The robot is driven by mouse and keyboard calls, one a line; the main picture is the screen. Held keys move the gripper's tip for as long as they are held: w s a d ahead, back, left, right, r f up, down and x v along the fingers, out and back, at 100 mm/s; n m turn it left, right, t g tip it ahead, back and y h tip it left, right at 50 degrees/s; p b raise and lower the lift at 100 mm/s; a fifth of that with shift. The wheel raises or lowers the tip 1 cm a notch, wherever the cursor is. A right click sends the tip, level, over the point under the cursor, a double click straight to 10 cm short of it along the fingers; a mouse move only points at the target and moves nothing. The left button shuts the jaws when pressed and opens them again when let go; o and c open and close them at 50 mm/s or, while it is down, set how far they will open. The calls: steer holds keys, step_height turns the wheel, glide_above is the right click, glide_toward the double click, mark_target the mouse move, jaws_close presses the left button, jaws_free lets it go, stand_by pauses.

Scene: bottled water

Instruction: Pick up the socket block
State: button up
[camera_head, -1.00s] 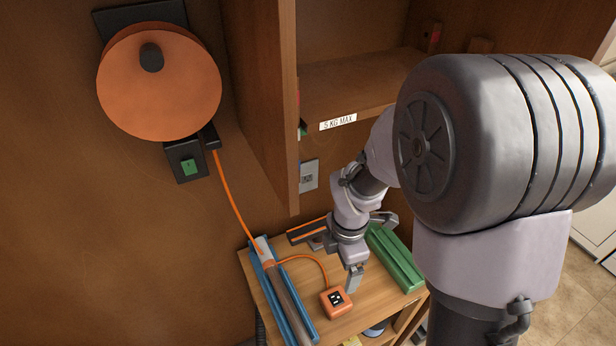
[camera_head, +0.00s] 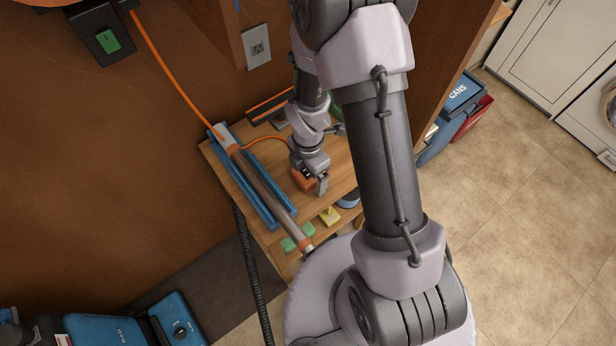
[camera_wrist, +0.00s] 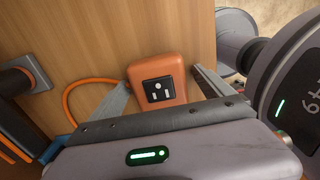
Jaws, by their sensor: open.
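The socket block (camera_head: 302,181) is a small orange block on the wooden table top (camera_head: 287,207), with an orange cord running from it. In the wrist view the socket block (camera_wrist: 140,72) shows its black socket face with pale slots. My gripper (camera_head: 312,178) is at the block and partly covers it in the head view. In the wrist view my gripper (camera_wrist: 162,88) is open, with one finger to the left of the block and one to the right. Gaps show beside the block, and I see no grip on it. Finger depth is hard to tell.
A blue tray (camera_head: 236,188) with a grey tube lies left of the block. The orange cord (camera_head: 172,77) runs up the wall. Green and yellow pieces (camera_head: 329,215) sit at the table's front. A wall socket plate (camera_head: 258,47) is behind.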

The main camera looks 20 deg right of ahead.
jaws_close()
stand_by(0.4)
steer(key=shift+r, duration=0.1)
